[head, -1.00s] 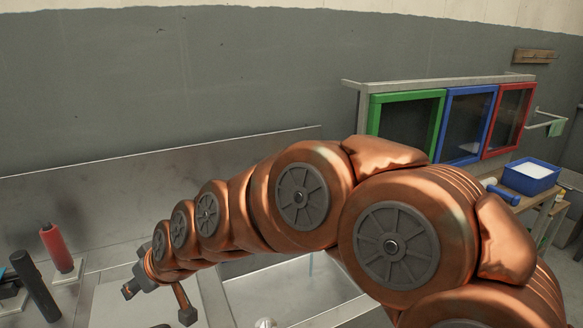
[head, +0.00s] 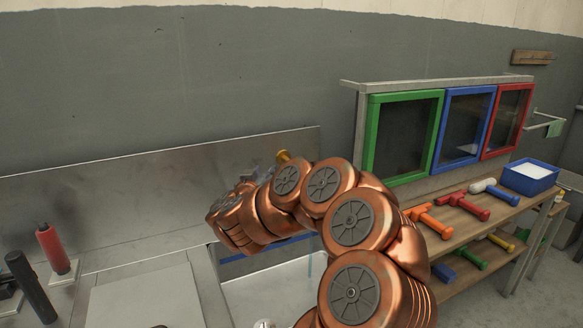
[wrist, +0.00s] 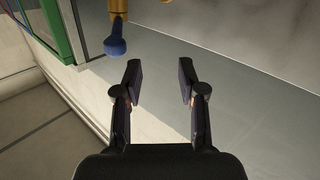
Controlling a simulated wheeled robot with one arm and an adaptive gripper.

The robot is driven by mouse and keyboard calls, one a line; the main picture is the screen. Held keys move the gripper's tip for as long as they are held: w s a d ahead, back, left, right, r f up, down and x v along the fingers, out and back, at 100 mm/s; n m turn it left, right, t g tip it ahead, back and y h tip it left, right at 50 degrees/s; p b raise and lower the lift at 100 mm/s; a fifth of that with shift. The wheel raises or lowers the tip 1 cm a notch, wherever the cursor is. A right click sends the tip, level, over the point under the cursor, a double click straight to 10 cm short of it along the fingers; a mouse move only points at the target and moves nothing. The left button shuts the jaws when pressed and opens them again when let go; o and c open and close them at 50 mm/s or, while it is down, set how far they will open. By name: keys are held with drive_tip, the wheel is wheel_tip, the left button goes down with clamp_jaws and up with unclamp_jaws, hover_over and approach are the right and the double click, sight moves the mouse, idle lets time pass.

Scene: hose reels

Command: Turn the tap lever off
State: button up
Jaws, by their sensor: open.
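In the wrist view, a blue rounded piece (wrist: 115,46) hangs below a brass fitting (wrist: 119,8) at the top, left of centre. It looks like the tap lever, but the fitting is cut off by the frame edge. My gripper (wrist: 159,80) is open and empty, and the blue piece is ahead of its left finger, apart from it. In the head view, a small brass piece (head: 283,156) shows above my arm near the backsplash. My arm hides most of the tap there. A thin bluish vertical streak (head: 310,265), perhaps water, shows over the sink.
The sink basin (head: 262,290) lies below my arm. Green (head: 370,140), blue (head: 437,135) and red (head: 528,110) framed doors stand to the right. A wooden bench (head: 440,217) there holds coloured tools and a blue bin (head: 529,184). A red cylinder (head: 53,243) stands at left.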

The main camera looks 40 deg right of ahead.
drive_tip(key=shift+s+d+f+m+g+h+p, duration=0.1)
drive_tip(key=shift+d+f+m+g+h+p, duration=0.25)
drive_tip(key=shift+d, duration=1.45)
drive_tip(key=shift+w+d+f+m+g+h+p, duration=0.15)
drive_tip(key=shift+d+g, duration=0.35)
drive_tip(key=shift+d, duration=1.3)
drive_tip(key=shift+s+d+f+m+g+h+p, duration=0.1)
drive_tip(key=shift+s+d+g+h+p, duration=0.25)
drive_tip(key=shift+d, duration=1.45)
drive_tip(key=shift+w, duration=0.2)
clamp_jaws()
